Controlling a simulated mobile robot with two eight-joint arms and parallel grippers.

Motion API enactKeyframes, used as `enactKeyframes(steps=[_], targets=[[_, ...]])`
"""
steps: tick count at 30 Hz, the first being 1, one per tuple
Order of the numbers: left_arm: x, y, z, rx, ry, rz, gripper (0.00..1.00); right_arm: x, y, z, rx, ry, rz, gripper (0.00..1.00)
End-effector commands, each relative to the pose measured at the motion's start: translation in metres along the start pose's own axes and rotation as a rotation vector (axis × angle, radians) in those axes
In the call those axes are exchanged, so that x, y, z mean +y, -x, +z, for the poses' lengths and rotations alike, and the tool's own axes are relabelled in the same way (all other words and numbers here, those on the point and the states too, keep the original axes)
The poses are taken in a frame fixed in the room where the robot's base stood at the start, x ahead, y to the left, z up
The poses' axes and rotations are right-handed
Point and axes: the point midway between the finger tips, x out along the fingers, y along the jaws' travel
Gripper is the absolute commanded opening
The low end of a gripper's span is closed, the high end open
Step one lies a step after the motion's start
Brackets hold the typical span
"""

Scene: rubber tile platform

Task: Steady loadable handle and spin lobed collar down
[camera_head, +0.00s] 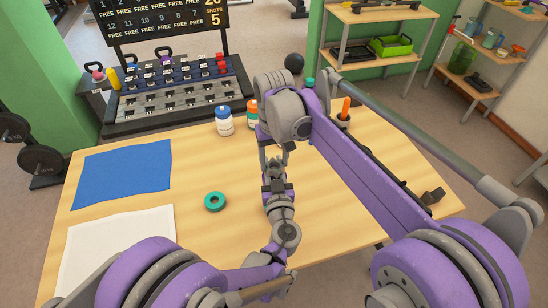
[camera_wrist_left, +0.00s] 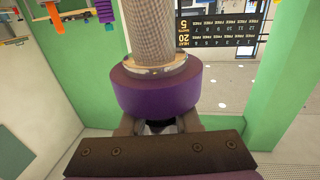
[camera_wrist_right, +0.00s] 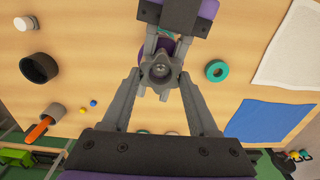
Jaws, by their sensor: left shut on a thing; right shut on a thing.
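The loadable handle shows large in the left wrist view, with a knurled grip (camera_wrist_left: 153,35) and a purple disc (camera_wrist_left: 157,92) around it. My left gripper (camera_wrist_left: 158,125) is shut on the handle beside the disc, at a shiny metal part mostly hidden by the jaws. In the right wrist view, my right gripper (camera_wrist_right: 158,82) is shut on the grey lobed collar (camera_wrist_right: 158,70), seen end-on with a round bore. Part of the purple disc (camera_wrist_right: 160,47) shows behind the collar. In the head view, both grippers meet above the table, and the arms hide most of the handle.
A teal ring (camera_head: 215,202) lies on the wooden table (camera_head: 236,240). A blue mat (camera_head: 122,174) and a white mat (camera_head: 115,245) lie at left.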

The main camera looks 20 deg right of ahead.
Motion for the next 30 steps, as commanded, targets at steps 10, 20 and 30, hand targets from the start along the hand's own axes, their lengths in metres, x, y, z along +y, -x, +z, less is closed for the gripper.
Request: enactKeyframes(steps=[10,20,30], targets=[[0.0,0.0,0.0,0.0,0.0,0.0,0.0,0.0,0.001,0.0,0.0,0.0,0.0,0.0],[0.0,0.0,0.0,0.0,0.0,0.0,0.0,0.0,0.012,0.0,0.0,0.0,0.0,0.0],[0.0,0.0,0.0,0.0,0.0,0.0,0.0,0.0,0.012,0.0,0.0,0.0,0.0,0.0]])
